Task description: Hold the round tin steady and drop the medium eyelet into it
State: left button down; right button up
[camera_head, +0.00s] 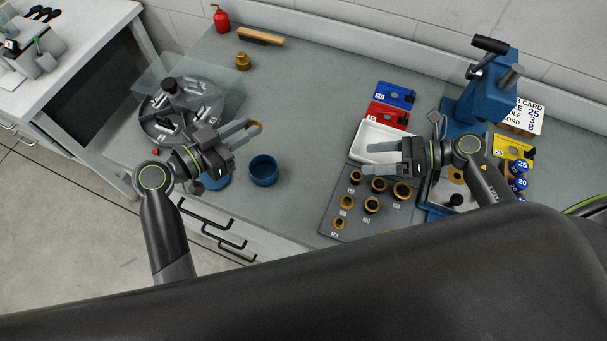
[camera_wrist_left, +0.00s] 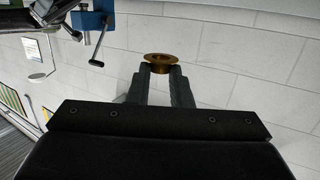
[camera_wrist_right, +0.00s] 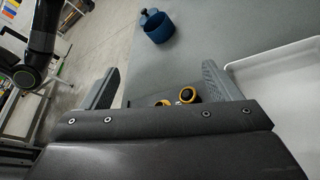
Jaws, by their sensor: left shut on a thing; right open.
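The round blue tin (camera_head: 263,171) stands open on the bench; it also shows in the right wrist view (camera_wrist_right: 158,28). My left gripper (camera_head: 254,127) is shut on a brass eyelet (camera_wrist_left: 161,58), held at the fingertips, up and slightly left of the tin in the head view. I cannot tell its size grade from its look alone. My right gripper (camera_head: 368,159) is open and empty, beside the white tray and over the upper edge of the eyelet board, right of the tin and apart from it.
A grey board (camera_head: 334,222) holds several brass eyelets. A white tray (camera_head: 372,133) lies behind it. A blue press (camera_head: 489,95) stands at the right. A round divided tray (camera_head: 150,125) sits left, and a blue piece (camera_head: 216,183) lies partly under my left gripper. Bench between tin and board is clear.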

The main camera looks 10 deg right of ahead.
jog(key=w+a+r+n+t+y, duration=0.1)
jog(key=w+a+r+t+y, duration=0.15)
jog(key=a, duration=0.45)
jog(key=w+a+r+n+t+y, duration=0.1)
jog(key=a+r+y, duration=0.1)
jog(key=a+r, duration=0.35)
jog(key=w+a+r+n+t+y, duration=0.1)
jog(key=w+a+r+y, duration=0.1)
jog(key=a, duration=0.6)
notch_tip(320, 180, down, 4)
jog(key=f+h, duration=0.1)
jog(key=h, duration=0.2)
jog(key=g+h, duration=0.1)
jog(key=h, duration=0.4)
send_near(253, 168)
jog(key=s+d+r, duration=0.1)
jog(key=r, duration=0.1)
jog(key=s+d+r, duration=0.1)
jog(key=d, duration=0.1)
jog(key=shift+s+d+r, duration=0.2)
jog(key=shift+s+r, duration=0.1)
jog(key=shift+r, duration=0.05)
jog(key=shift+s+d+f+h, duration=0.2)
jog(key=shift+f+h, duration=0.15)
jog(key=shift+f, duration=0.2)
jog(key=shift+w+a+f+g, duration=0.15)
jog(key=shift+w+a+g, duration=0.05)
jog(key=shift+w+g, duration=0.05)
jog(key=x, duration=1.1)
jog(key=shift+a, duration=0.1)
